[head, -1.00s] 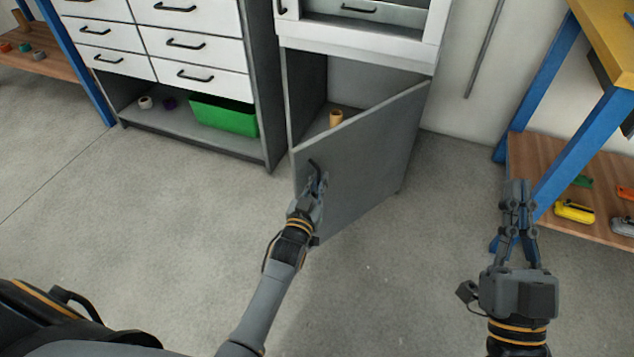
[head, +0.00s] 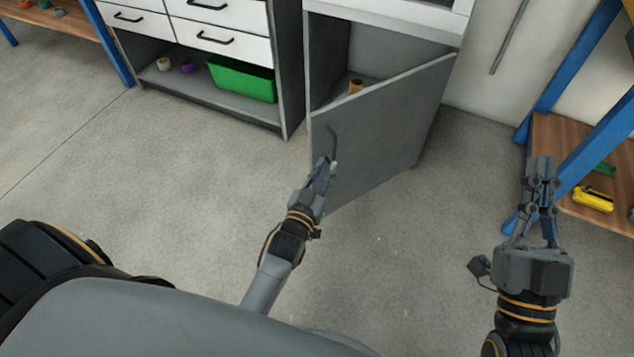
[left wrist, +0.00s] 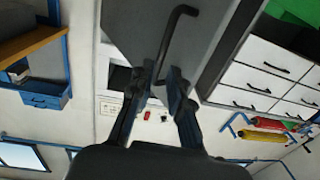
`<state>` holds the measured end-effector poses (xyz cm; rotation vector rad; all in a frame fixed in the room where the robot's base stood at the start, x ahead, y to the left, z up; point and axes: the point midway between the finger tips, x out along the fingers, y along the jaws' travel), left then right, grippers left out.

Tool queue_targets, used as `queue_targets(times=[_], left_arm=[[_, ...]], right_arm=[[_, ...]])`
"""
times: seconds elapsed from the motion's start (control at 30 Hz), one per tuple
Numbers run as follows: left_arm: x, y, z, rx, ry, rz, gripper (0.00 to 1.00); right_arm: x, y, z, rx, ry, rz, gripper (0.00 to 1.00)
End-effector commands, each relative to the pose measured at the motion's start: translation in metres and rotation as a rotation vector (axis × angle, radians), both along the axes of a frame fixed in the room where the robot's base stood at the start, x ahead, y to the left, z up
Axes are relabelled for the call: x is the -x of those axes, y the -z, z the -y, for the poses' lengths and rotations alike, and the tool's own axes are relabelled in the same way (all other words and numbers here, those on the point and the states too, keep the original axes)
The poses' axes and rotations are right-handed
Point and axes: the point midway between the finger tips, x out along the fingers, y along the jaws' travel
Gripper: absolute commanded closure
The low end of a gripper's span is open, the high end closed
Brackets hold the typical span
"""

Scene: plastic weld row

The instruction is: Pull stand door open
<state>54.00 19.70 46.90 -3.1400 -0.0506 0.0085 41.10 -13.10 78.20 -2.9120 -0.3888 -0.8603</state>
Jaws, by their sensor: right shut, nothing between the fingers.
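The grey stand door (head: 380,125) is partly open, swung out from the white-and-grey stand (head: 390,18). Its dark bar handle (head: 333,143) is near the free edge. My left gripper (head: 324,172) is at the lower end of the handle. In the left wrist view, the fingers of my left gripper (left wrist: 163,75) are apart, with the end of the handle (left wrist: 170,45) between or just in front of them; contact cannot be told. My right gripper (head: 541,160) is shut and empty, at the right, away from the door.
A drawer cabinet (head: 292,75) with a green bin (head: 243,79) stands left of the stand. A tan cylinder (head: 356,86) is inside the stand. A blue-legged workbench (head: 600,135) with a yellow item (head: 593,199) is close to my right gripper. The floor before the door is clear.

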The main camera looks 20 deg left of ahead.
Motion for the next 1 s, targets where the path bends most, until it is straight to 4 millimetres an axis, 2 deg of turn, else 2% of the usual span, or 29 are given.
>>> queue_targets(times=[0.1, 0.3, 0.63, 0.67, 0.73, 0.87, 1.0], left_arm=[[0.025, 0.001, 0.000, 0.000, -0.001, -0.002, 0.82], [0.048, 0.001, 0.000, 0.000, -0.002, -0.002, 0.82], [0.052, 0.000, 0.000, 0.000, -0.002, 0.000, 0.82], [0.052, 0.000, 0.000, 0.001, -0.002, 0.000, 0.84], [0.052, -0.003, 0.000, 0.000, 0.000, 0.006, 0.98], [0.049, -0.036, 0.003, -0.006, 0.022, 0.068, 1.00], [0.051, -0.096, 0.014, -0.007, 0.068, 0.178, 1.00]], right_arm=[[0.000, 0.000, 0.000, 0.000, 0.000, -0.001, 1.00], [0.000, 0.001, 0.000, 0.001, 0.000, -0.002, 1.00], [0.000, 0.001, 0.000, 0.001, 0.000, -0.003, 1.00], [0.000, 0.001, 0.000, 0.001, 0.000, -0.003, 1.00], [0.000, 0.001, 0.000, 0.001, 0.000, -0.002, 1.00], [0.000, 0.000, 0.000, 0.001, 0.000, -0.002, 1.00], [0.000, 0.001, 0.000, 0.001, 0.000, -0.003, 1.00]])
